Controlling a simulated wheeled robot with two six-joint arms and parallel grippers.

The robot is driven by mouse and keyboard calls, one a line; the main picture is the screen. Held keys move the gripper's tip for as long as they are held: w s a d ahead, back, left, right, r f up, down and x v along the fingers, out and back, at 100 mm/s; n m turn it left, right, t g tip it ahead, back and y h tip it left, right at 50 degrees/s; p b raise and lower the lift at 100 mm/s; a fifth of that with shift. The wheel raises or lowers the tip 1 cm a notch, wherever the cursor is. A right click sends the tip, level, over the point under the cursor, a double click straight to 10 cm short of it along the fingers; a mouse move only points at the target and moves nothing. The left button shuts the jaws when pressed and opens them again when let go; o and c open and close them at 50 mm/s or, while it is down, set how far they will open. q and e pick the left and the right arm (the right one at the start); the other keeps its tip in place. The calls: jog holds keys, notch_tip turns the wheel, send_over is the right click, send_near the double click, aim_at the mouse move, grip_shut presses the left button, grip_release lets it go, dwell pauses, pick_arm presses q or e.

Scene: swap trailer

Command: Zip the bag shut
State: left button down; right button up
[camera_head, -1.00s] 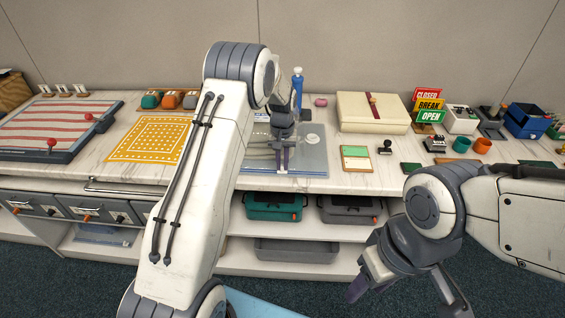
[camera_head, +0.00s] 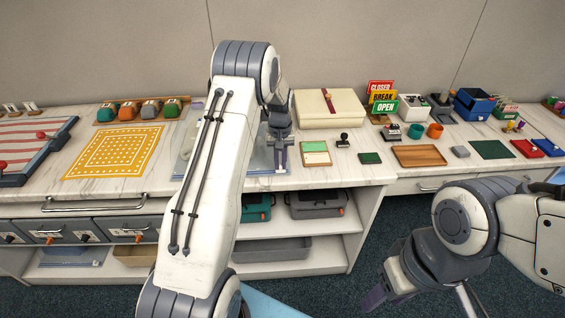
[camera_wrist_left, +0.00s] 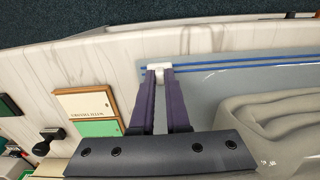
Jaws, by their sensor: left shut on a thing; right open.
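The clear zip bag (camera_head: 262,162) lies flat on the counter, largely hidden behind my left arm in the head view. In the left wrist view the bag (camera_wrist_left: 205,88) has two blue zip lines (camera_wrist_left: 245,65) along its edge and a folded grey-beige item inside. My left gripper (camera_head: 282,166) points down at the bag's right front corner. In the wrist view the left gripper (camera_wrist_left: 160,75) is shut on the small white slider (camera_wrist_left: 159,67), close to the end of the zip lines. My right gripper (camera_head: 425,303) is open and empty, low in front of the counter.
A green-and-cream card (camera_head: 316,153) lies just right of the bag, with a stamp (camera_head: 343,139) beside it. A cream box (camera_head: 329,110) stands behind. A yellow patterned mat (camera_head: 115,152) lies left. Bins (camera_head: 315,205) sit on the shelf below.

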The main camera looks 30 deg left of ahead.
aim_at(281, 165)
pick_arm(q)
jog(key=c, duration=0.9)
grip_release()
notch_tip(281, 165, up, 11)
jog(key=shift+f+b, duration=0.2)
jog(key=shift+b, duration=0.45)
